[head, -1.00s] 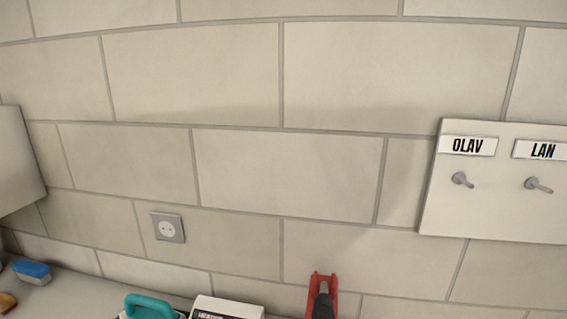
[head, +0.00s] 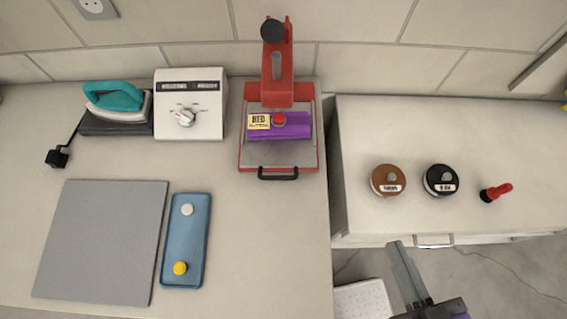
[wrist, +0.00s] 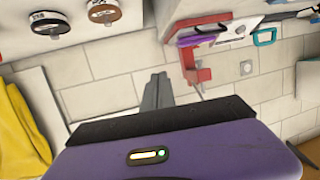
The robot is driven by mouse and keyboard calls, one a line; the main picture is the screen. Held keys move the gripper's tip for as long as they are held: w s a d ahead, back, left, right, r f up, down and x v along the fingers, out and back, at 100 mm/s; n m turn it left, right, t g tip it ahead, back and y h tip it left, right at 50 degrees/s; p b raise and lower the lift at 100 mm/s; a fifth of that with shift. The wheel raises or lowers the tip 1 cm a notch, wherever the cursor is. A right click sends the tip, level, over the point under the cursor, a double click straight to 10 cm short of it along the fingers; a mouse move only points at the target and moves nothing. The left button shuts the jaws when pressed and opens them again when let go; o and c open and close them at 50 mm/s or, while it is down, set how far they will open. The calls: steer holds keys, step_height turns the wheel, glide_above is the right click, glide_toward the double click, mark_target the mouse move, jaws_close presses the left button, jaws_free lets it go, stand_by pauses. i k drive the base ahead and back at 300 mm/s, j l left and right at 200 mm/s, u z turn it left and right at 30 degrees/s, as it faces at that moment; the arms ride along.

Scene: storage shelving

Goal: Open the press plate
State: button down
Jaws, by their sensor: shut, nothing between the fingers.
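The red press (head: 278,90) stands at the back of the left worktop in the head view. Its red arm with a black knob (head: 273,31) rises at the back. A grey plate (head: 262,157) in a red frame lies below, with a black handle (head: 278,173) at its front edge. A purple item (head: 292,127) with a yellow label and a red knob (head: 279,120) sits on the plate, partly under the arm. My gripper (head: 398,248) is shut and empty, low right of the press and apart from it. The wrist view shows its fingers (wrist: 157,80) and the red press (wrist: 194,62) beyond.
Left of the press are a white box with a dial (head: 189,118), a teal iron (head: 116,100), a grey board (head: 100,240) and a blue tray (head: 187,240). The right cabinet (head: 450,135) bears brown and black round tins (head: 388,181) and a red-handled stamp (head: 497,192).

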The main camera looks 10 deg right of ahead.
mark_target(295, 154)
steer(key=k+l+z, duration=0.15)
steer(key=z, duration=0.25)
steer(key=k+l+z, duration=0.25)
steer(key=z, duration=0.15)
